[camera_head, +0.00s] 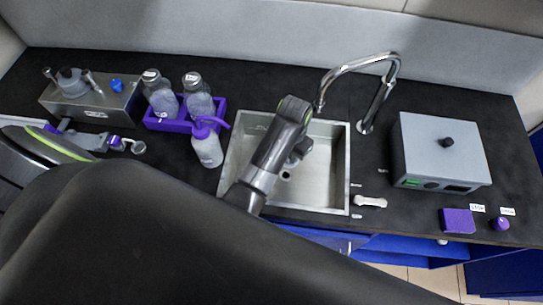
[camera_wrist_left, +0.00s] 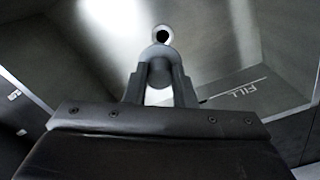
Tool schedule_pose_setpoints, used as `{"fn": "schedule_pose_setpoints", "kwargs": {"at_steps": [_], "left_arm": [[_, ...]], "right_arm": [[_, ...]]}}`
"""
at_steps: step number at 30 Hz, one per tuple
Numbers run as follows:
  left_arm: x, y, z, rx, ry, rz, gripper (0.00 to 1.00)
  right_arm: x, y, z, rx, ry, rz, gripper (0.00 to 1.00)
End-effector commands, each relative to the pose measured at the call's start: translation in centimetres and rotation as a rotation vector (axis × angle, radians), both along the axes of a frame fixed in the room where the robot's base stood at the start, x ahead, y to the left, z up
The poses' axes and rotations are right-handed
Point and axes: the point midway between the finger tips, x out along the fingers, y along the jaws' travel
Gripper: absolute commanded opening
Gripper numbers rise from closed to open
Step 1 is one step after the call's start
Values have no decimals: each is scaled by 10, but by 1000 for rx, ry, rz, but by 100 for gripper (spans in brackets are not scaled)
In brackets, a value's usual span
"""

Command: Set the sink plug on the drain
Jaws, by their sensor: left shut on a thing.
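The steel sink (camera_head: 325,165) is set in the black counter, and its drain (camera_head: 286,174) shows in its floor. My left gripper (camera_head: 297,156) reaches down over the sink, just above the drain in the picture. In the left wrist view the drain (camera_wrist_left: 162,34) is a dark round hole with a bright rim. My left gripper (camera_wrist_left: 158,92) is shut on a dark grey rounded piece, the sink plug (camera_wrist_left: 159,58), which appears just short of the drain. Its underside and its height above the floor are hidden. My right gripper is not in view.
A chrome tap (camera_head: 390,80) arches behind the sink. A grey box device (camera_head: 440,135) stands to the right, with a purple block (camera_head: 457,221) in front. A purple rack (camera_head: 172,125) with bottles and a wash bottle (camera_head: 207,148) stand close to the sink's left edge.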

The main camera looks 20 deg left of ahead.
Motion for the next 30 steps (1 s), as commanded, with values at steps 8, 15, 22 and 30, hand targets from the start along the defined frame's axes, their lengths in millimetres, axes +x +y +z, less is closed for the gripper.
{"fn": "schedule_pose_setpoints", "kwargs": {"at_steps": [8, 15, 22, 30], "left_arm": [[-4, 2, -33, 2, 5, 3, 1], [-3, 1, -61, 1, 1, 3, 1], [-4, 1, -85, 2, 3, 3, 1], [-3, 1, -104, 1, -1, 4, 1]], "right_arm": [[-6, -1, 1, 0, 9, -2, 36], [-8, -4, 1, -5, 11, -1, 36], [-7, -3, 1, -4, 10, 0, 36], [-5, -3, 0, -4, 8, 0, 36]]}}
